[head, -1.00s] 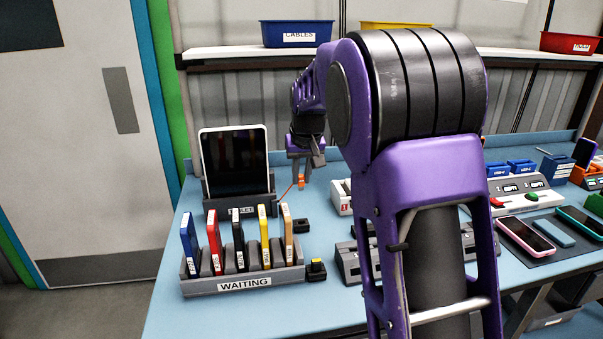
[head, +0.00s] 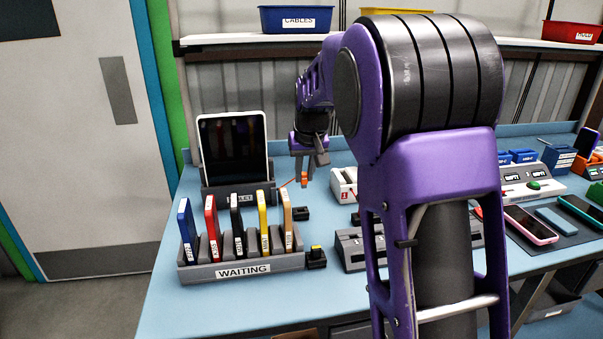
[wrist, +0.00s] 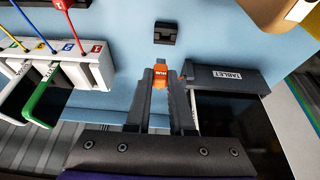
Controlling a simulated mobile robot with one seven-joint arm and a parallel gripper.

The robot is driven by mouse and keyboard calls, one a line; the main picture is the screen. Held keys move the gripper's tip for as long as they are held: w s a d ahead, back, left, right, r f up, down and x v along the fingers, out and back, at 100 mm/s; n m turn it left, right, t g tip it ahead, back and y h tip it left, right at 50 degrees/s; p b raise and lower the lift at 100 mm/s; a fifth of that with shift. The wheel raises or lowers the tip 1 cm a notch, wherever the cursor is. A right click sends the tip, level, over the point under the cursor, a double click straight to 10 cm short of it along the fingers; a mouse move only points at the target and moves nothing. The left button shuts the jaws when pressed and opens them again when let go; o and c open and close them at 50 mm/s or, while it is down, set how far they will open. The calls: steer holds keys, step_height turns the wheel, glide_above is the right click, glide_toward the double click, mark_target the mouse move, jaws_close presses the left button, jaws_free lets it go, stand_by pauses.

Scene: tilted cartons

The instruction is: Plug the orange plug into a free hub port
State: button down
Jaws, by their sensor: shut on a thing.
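The orange plug (wrist: 160,77) is held between the fingertips of my gripper (wrist: 160,86), which is shut on it, in the wrist view. In the head view the plug (head: 305,179) hangs below my gripper (head: 304,176), above the table just right of the tablet. A thin orange cable runs left from it. The white hub (wrist: 97,70) is at the left in the wrist view, apart from the plug. It has numbered coloured labels, with red, blue and yellow cables at it. In the head view only the hub's left end (head: 341,186) shows; my arm hides the rest.
A tablet (head: 231,150) stands in a dock close left of my gripper. A small black block (head: 295,214) lies in front. The WAITING rack (head: 240,268) holds several coloured devices. A grey block with slots (head: 352,254) stands nearer, partly behind my arm.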

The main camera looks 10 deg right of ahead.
steer(key=shift+s+d+b, duration=1.4)
steer(key=shift+s+d, duration=0.6)
steer(key=shift+s, duration=1.3)
glide_above(352, 234)
steer(key=s, duration=0.2)
steer(key=shift+w, duration=0.25)
steer(key=shift+f, duration=2.5)
steer(key=shift+f, duration=0.75)
steer(key=shift+c, duration=1.5)
jaws_free()
steer(key=shift+r, duration=0.1)
steer(key=shift+r, duration=0.1)
